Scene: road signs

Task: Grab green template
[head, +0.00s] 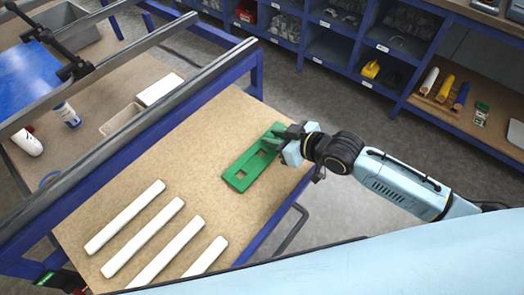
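The green template (241,179) lies on the brown tabletop near its right edge. It is a flat plate with square cutouts and a raised part at its far right end. My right gripper (282,145) is at that far right end, with its fingers beside or around the raised part. The fingers overlap the green there, so I cannot tell whether they are shut on it. My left gripper is not in view.
Several white bars (143,236) lie on the tabletop (190,165) at the front left. A grey rail on a blue frame (130,125) runs across the table. Blue shelving (327,48) with bins stands behind, across the floor.

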